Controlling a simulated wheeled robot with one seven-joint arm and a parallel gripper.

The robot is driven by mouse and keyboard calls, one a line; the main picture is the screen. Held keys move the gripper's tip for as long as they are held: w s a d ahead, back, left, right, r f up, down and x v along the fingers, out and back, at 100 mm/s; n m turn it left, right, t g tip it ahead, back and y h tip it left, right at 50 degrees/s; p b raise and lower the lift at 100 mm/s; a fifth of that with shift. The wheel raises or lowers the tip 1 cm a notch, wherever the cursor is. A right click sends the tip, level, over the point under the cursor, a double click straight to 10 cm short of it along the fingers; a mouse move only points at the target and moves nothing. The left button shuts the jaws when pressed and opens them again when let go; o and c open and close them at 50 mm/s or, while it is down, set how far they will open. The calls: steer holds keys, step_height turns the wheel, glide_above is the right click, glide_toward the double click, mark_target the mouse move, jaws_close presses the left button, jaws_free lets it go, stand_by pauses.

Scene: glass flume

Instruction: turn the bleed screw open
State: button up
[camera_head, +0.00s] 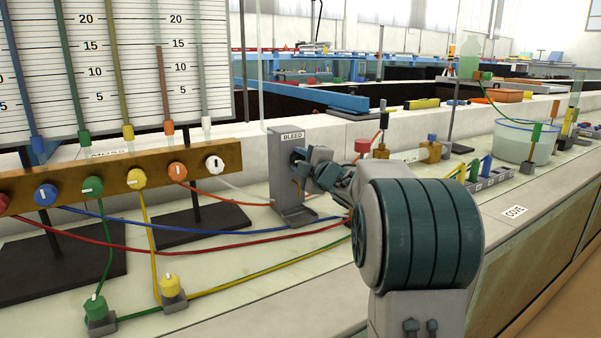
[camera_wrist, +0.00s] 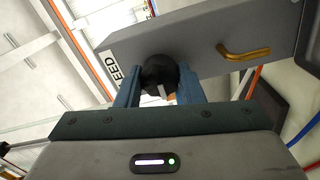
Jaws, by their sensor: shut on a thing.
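The bleed block (camera_head: 286,180) is a grey upright stand on the bench, with a "BLEED" label at its top. It fills the upper part of the wrist view (camera_wrist: 210,42), where a brass elbow (camera_wrist: 245,52) sticks out of its face. The bleed screw (camera_wrist: 159,76) is a dark round knob with a pale mark on its face. My gripper (camera_wrist: 160,93) has its two blue fingers on either side of the knob, shut on it. In the head view my gripper (camera_head: 298,165) meets the block's face, and its fingers largely hide the screw.
A manometer board (camera_head: 125,60) and a brass manifold (camera_head: 110,180) with coloured knobs stand to the left. Coloured tubes cross the bench below the block. A red knob (camera_head: 362,146) and a clear water tank (camera_head: 525,140) are to the right.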

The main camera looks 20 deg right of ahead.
steer(key=n+b, duration=0.2)
steer(key=shift+f+n, duration=0.25)
steer(key=shift+n, duration=0.15)
steer(key=shift+r+n+b, duration=0.15)
steer(key=shift+n+b, duration=1)
steer(key=shift+n, duration=0.45)
steer(key=o, duration=1)
steer(key=shift+r, duration=0.1)
steer(key=s+d, duration=0.1)
steer(key=s, duration=0.3)
steer(key=s+d+p, duration=0.1)
steer(key=s, duration=0.8)
steer(key=shift+s+d+p, duration=0.3)
steer(key=shift+d+p, duration=0.1)
